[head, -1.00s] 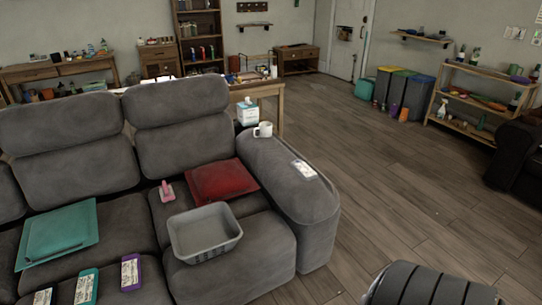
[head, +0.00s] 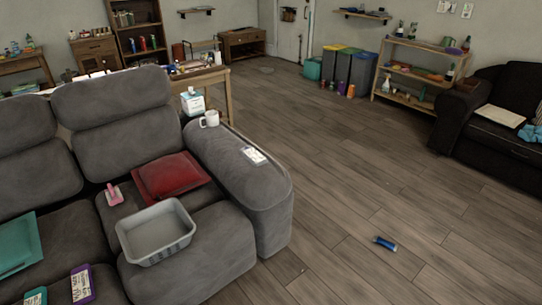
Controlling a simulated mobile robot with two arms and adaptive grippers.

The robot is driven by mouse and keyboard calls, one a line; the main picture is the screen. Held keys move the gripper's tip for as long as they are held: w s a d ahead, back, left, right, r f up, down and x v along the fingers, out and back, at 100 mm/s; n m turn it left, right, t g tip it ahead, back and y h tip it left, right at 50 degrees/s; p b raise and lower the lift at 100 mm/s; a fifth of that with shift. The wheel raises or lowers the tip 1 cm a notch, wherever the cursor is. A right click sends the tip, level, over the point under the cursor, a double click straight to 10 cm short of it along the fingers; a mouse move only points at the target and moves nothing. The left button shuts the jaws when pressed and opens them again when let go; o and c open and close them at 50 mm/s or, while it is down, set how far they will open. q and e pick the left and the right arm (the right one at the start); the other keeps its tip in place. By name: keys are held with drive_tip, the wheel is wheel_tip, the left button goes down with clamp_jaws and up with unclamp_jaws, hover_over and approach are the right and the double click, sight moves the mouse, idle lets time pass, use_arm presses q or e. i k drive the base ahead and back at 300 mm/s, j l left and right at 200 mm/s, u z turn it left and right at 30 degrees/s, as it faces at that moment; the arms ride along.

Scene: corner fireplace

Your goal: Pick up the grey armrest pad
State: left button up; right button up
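The grey sofa's right armrest (head: 262,196) is in the middle of the head view, with a rounded padded top. I cannot make out a separate grey pad on it; the top looks the same grey as the sofa. A white mug (head: 209,120) stands at its back end. A small white labelled item (head: 254,155) lies on its top. Neither of my grippers is in view.
On the sofa are a red cushion (head: 166,177), a grey bin (head: 156,232), a pink item (head: 114,194) and a teal folder (head: 18,243). A blue cylinder (head: 384,243) lies on the floor. Wooden floor right of the sofa is otherwise mostly clear. A dark sofa (head: 486,130) stands at right.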

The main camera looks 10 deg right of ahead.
sight(254, 157)
drive_tip(key=z, duration=0.25)
drive_tip(key=u, duration=0.4)
drive_tip(key=i+l+u, duration=0.1)
drive_tip(key=l+u, duration=0.15)
drive_tip(key=u, duration=0.2)
drive_tip(key=i+l+u, duration=0.1)
drive_tip(key=l+u, duration=0.55)
drive_tip(key=u, duration=0.25)
drive_tip(key=l+u, duration=0.45)
drive_tip(key=j, duration=0.1)
